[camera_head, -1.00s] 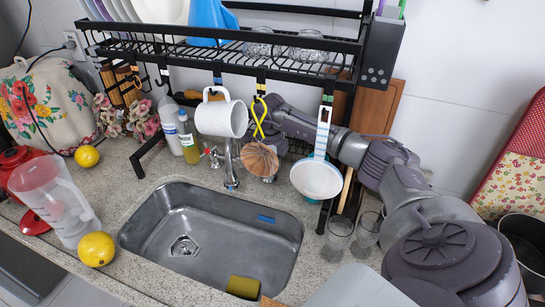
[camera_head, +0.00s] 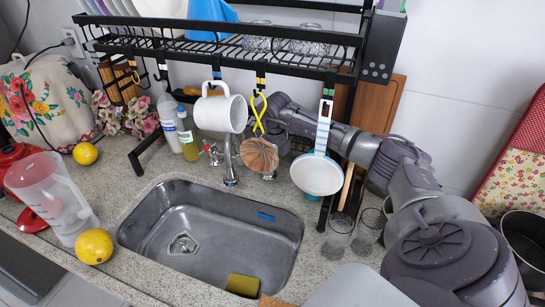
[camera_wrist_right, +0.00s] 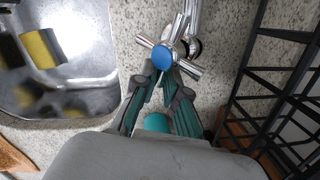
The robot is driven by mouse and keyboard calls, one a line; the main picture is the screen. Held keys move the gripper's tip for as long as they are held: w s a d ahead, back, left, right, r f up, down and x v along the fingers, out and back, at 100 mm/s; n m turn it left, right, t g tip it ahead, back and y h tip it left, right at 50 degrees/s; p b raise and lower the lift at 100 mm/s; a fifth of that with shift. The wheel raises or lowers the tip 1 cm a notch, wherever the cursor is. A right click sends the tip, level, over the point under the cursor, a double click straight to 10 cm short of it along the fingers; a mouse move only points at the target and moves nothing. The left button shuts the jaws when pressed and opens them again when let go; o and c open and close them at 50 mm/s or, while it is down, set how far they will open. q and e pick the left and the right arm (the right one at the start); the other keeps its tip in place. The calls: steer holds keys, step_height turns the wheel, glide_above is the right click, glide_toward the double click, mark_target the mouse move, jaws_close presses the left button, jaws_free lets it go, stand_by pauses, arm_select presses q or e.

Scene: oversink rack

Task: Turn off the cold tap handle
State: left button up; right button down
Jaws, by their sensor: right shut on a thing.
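The cold tap handle (camera_wrist_right: 163,58) shows in the right wrist view as a chrome cross with a blue cap. My right gripper (camera_wrist_right: 166,80) has its fingertips together on the near arm of this handle. In the head view, the tap (camera_head: 231,165) stands behind the sink, with a red-marked handle (camera_head: 210,151) on its left. There the cold handle and my right fingertips are hidden behind hanging utensils. My right arm comes in from the right, behind them. My left gripper is in neither view.
A black rack (camera_head: 225,52) spans the sink (camera_head: 190,240). A white mug (camera_head: 220,112), a brown fan-shaped utensil (camera_head: 260,156) and a white ladle (camera_head: 317,175) hang from it, close to my right arm. Two glasses (camera_head: 338,235) stand right of the sink. A yellow sponge (camera_head: 243,285) lies in it.

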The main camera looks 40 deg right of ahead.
steer(key=m+t+b, duration=0.1)
steer(key=m+b, duration=0.1)
steer(key=b, duration=0.1)
steer(key=f+m+t+b, duration=0.1)
steer(key=shift+a+m+t+y+b, duration=0.3)
steer(key=shift+a+b, duration=0.05)
steer(key=shift+b, duration=0.05)
steer(key=shift+a+r+m+t+b, duration=0.15)
steer(key=shift+m+t+b, duration=0.35)
steer(key=shift+m+b, duration=0.35)
steer(key=c, duration=1.2)
jaws_free()
steer(key=shift+a, duration=0.1)
steer(key=v, duration=1.2)
